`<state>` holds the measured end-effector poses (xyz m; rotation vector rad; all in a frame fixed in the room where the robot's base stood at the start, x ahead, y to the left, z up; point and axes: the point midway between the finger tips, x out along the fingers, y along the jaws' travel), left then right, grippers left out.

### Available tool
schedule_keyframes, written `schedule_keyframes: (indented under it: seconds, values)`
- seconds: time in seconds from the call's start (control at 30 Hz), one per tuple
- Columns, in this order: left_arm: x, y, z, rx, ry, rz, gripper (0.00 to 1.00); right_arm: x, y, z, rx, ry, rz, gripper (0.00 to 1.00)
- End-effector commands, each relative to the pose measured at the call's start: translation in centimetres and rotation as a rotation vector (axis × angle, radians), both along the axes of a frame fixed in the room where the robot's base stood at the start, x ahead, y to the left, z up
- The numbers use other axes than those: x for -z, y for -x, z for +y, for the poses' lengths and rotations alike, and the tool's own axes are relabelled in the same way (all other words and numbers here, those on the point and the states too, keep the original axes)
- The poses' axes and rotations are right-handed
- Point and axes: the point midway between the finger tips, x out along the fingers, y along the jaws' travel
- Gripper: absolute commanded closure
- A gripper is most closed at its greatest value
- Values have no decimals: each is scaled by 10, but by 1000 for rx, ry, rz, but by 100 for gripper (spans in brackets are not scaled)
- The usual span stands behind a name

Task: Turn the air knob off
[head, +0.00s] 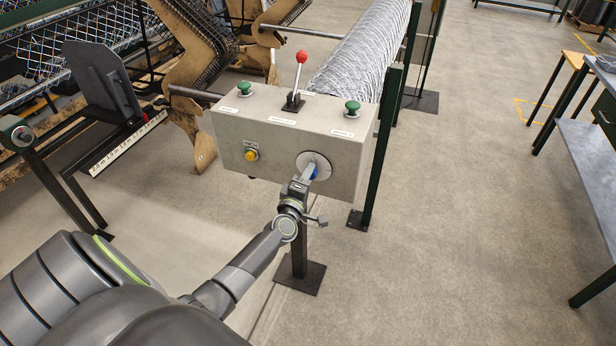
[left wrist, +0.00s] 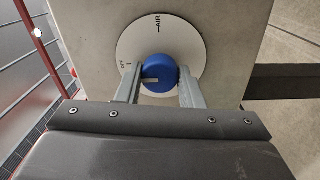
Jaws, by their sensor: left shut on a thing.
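The round blue air knob (left wrist: 160,68) sits at the centre of a white dial plate (left wrist: 135,42) on the front of a grey control box (head: 230,130). The dial carries an AIR label at its top and an OFF mark at its left in the left wrist view. A light line on the knob runs toward its left edge in that view. My left gripper (left wrist: 160,75) is shut on the knob, one finger on each side. In the head view the gripper (head: 311,172) hides much of the knob. My right gripper is not in view.
The box also bears a red-topped lever (head: 301,58), two green buttons (head: 244,88) (head: 352,107) and a yellow button (head: 250,155). Dark posts and base plates stand beneath and beside it. A workbench (head: 590,150) is at the right; open floor lies between.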

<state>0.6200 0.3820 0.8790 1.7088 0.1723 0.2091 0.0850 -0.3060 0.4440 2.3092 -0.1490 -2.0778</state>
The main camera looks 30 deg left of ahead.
Motion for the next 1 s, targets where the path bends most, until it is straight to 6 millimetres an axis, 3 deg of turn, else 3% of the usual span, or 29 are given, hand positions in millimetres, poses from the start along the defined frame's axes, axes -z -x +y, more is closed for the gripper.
schedule_keyframes:
  seconds: [0.23, 0.27, 0.4, 0.77, 1.0]
  values:
    - [1, 0, 0, 0, 4, 1, 89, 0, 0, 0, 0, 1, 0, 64]
    - [1, 0, 0, 0, 4, 1, 62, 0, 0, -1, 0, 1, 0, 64]
    - [1, 0, 0, -1, 2, 0, 45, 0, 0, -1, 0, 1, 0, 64]
    - [1, 5, -1, -1, 1, 1, 45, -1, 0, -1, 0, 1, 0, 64]
    - [3, 42, -10, -1, 4, 2, 45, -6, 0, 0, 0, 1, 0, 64]
